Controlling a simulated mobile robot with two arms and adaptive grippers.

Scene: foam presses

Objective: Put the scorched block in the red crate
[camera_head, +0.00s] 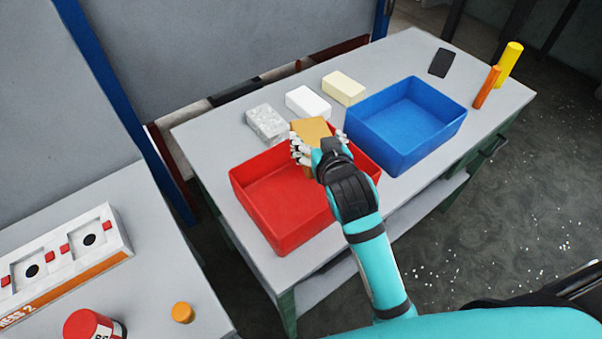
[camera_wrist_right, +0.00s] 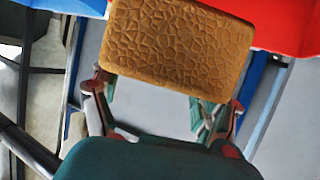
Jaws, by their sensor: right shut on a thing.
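The scorched block (camera_head: 311,128) is tan-brown, and in the right wrist view its face (camera_wrist_right: 180,45) shows a cracked pattern. My right gripper (camera_head: 316,150) is shut on it, with a finger on each side, and holds it over the back right part of the red crate. The gripper's fingers also show in the right wrist view (camera_wrist_right: 160,110). The red crate (camera_head: 262,222) stands on the grey table, and its visible inside is empty. A strip of red shows at the upper right of the wrist view (camera_wrist_right: 288,25). My left gripper is not in view.
A blue crate (camera_head: 455,125) stands right of the red one. A speckled grey block (camera_head: 266,124), a white block (camera_head: 308,103) and a cream block (camera_head: 344,88) lie behind. Orange (camera_head: 487,87) and yellow (camera_head: 509,64) cylinders stand at the right end. A press unit (camera_head: 65,255) sits at left.

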